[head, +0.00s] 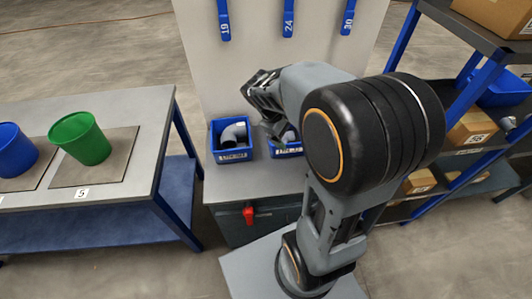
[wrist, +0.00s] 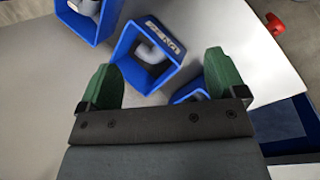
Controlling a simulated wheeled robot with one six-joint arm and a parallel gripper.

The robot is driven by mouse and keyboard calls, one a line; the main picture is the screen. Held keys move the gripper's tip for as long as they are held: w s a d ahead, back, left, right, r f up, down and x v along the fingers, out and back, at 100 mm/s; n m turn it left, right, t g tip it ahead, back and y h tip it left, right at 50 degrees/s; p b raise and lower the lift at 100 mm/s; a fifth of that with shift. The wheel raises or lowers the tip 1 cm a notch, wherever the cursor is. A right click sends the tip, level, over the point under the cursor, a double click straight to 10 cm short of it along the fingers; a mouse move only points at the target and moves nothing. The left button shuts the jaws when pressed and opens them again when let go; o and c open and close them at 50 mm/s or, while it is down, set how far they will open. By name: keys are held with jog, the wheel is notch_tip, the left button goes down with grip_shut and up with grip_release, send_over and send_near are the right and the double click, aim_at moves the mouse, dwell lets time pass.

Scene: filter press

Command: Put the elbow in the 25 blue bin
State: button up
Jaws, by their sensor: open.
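A grey elbow (head: 235,133) sits in a blue bin (head: 231,155) on the bench in the head view. A second blue bin (head: 288,153) beside it holds a pale part, partly hidden by my arm. In the wrist view a blue bin (wrist: 122,72) with a grey curved part (wrist: 150,52) lies just ahead of the fingers. Another blue bin (wrist: 70,24) with a pale part is at the upper left. My gripper (wrist: 160,62) is open and empty, its green fingers spread. I cannot make out a bin marked 25; the bin labels are too small to read surely.
A table at left carries a green bucket (head: 84,140) and a blue bucket (head: 14,148). At right, a shelf rack holds cardboard boxes (head: 472,130) and a blue bin (head: 506,88). A red handle (head: 248,215) is on the bench front.

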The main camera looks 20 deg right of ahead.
jog(key=s+a+r+m+t+y, duration=0.3)
jog(key=s+a, duration=0.4)
jog(key=a, duration=0.4)
jog(key=m+t+y, duration=0.1)
jog(key=m+y, duration=0.1)
jog(key=shift+s+m, duration=0.3)
jog(key=shift+s, duration=0.05)
